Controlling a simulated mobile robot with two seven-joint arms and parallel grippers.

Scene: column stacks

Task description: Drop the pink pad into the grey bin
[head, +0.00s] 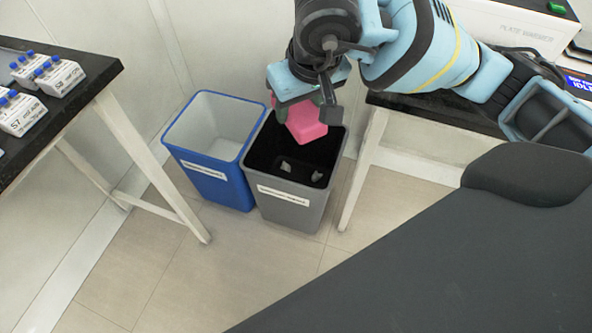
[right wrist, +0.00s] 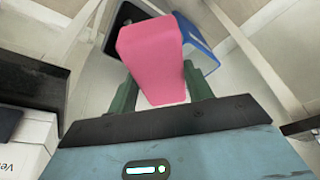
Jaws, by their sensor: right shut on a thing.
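The pink pad (head: 304,121) is a block held between the fingers of my right gripper (head: 308,103). In the right wrist view the pad (right wrist: 151,58) sits between the two green fingers of the gripper (right wrist: 160,97) and juts out past them. The grey bin (head: 290,202) stands on the floor, with a dark inside and a white label. In the head view the pad overlaps the bin's opening; its height above the rim is hard to tell. Some small pale pieces lie in the bin. My left gripper is not in view.
A blue bin (head: 212,180) with a white inside stands close on the left of the grey bin. A table (head: 62,105) at the left holds racks of blue-capped vials (head: 60,78). A bench (head: 430,112) with a plate warmer (head: 520,25) stands at the right.

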